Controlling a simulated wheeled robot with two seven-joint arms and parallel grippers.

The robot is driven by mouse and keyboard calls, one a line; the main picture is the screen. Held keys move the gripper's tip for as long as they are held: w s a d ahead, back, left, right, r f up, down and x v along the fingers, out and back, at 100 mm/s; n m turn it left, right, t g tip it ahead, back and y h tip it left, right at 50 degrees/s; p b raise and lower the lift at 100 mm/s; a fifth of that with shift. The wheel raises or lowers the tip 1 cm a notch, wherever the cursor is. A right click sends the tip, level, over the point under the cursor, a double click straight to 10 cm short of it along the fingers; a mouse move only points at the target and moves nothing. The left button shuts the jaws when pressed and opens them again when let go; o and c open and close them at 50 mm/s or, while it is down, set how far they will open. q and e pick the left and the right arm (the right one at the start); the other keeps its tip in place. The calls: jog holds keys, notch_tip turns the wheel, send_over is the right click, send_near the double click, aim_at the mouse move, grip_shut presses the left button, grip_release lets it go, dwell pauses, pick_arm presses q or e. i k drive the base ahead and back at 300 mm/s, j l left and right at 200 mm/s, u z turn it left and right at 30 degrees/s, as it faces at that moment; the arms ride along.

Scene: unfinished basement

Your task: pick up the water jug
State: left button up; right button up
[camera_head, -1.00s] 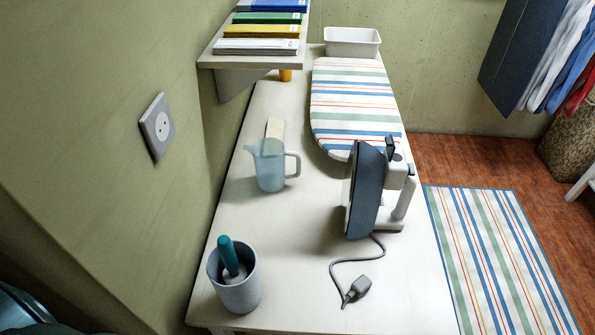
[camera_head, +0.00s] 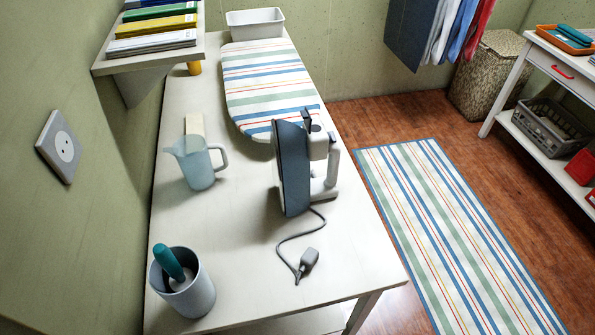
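The water jug (camera_head: 198,165) is a translucent pale blue jug with a handle on its right side and a spout on its left. It stands upright on the white table (camera_head: 240,240), left of the iron and in front of a small cream block. Neither of my grippers shows in the head view.
An iron (camera_head: 293,168) stands on end right of the jug, its cord and plug (camera_head: 308,260) lying in front. A grey cup (camera_head: 185,290) with a teal-handled tool stands at the near left. A striped ironing board (camera_head: 268,85) lies behind. A shelf (camera_head: 150,55) overhangs the back left.

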aim_at(191, 151)
jog(key=l+u, duration=0.15)
jog(key=l, duration=0.3)
jog(key=l+u, duration=0.15)
jog(key=l, duration=0.35)
jog(key=k+l+u, duration=0.15)
jog(key=l, duration=0.3)
jog(key=l+u, duration=0.15)
jog(key=l, duration=0.3)
jog(key=k+l+u, duration=0.15)
jog(key=l, duration=0.3)
